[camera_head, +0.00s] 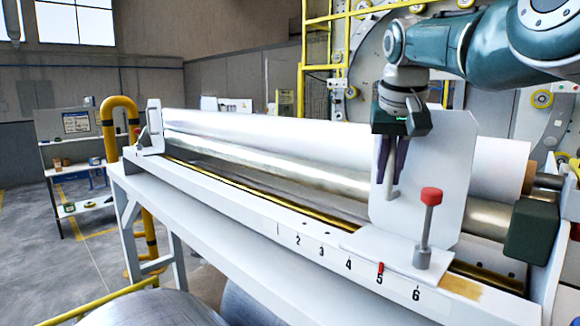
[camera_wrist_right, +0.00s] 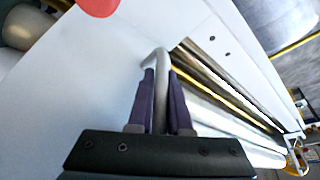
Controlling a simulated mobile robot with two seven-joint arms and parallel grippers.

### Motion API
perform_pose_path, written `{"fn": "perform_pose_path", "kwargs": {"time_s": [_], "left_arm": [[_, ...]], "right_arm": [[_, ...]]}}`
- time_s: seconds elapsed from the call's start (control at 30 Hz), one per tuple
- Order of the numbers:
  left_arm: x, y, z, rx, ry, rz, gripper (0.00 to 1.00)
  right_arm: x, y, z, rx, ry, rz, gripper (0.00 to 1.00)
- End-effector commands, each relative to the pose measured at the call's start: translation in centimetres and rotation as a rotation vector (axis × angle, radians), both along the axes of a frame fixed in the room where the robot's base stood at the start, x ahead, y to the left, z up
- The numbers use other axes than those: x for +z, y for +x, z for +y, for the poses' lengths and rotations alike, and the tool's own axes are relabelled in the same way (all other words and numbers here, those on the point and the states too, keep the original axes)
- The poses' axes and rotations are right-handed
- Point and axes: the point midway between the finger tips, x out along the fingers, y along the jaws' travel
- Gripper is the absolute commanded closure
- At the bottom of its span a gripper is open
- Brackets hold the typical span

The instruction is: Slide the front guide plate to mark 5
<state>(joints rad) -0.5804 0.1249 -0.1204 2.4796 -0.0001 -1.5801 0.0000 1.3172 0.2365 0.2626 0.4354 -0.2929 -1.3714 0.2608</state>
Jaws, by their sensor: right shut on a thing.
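The front guide plate (camera_head: 430,185) is an upright white plate on a flat white foot (camera_head: 375,248), at the right of the machine's rail. My right gripper (camera_head: 391,180) is shut on its grey bar handle (camera_head: 391,194). The right wrist view shows the fingers (camera_wrist_right: 160,85) on both sides of the bent handle (camera_wrist_right: 160,60). A lever with a red knob (camera_head: 431,196) stands on the foot. A small red pointer (camera_head: 380,267) at the foot's front edge is at mark 5 of the scale (camera_head: 348,265). My left gripper is out of view.
A long shiny roller (camera_head: 270,165) lies behind the rail. A white end plate (camera_head: 154,125) stands at the rail's far left. A dark green block (camera_head: 531,230) is right of the guide plate. Rail left of the foot is clear.

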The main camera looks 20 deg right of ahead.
Motion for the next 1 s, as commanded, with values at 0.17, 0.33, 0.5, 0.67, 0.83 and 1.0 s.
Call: {"fn": "perform_pose_path", "kwargs": {"time_s": [0.17, 0.33, 0.5, 0.67, 0.83, 1.0], "left_arm": [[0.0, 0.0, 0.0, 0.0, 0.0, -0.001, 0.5], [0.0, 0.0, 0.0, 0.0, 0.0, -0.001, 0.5], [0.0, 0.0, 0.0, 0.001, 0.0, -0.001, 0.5], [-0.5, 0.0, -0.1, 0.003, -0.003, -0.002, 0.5], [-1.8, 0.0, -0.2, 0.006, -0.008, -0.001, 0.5], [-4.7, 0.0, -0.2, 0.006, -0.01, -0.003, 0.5]], "right_arm": [[0.1, 0.1, 0.0, -0.001, -0.001, -0.003, 0.82], [0.1, 0.1, 0.0, -0.001, -0.001, -0.003, 0.7], [0.1, 0.0, 0.0, -0.001, -0.001, -0.002, 0.7], [0.3, 0.0, 0.0, -0.001, -0.003, -0.003, 0.7], [1.5, -0.5, 0.3, -0.002, -0.003, -0.006, 0.7], [4.1, -1.5, 1.1, 0.001, -0.003, -0.011, 0.7]]}}
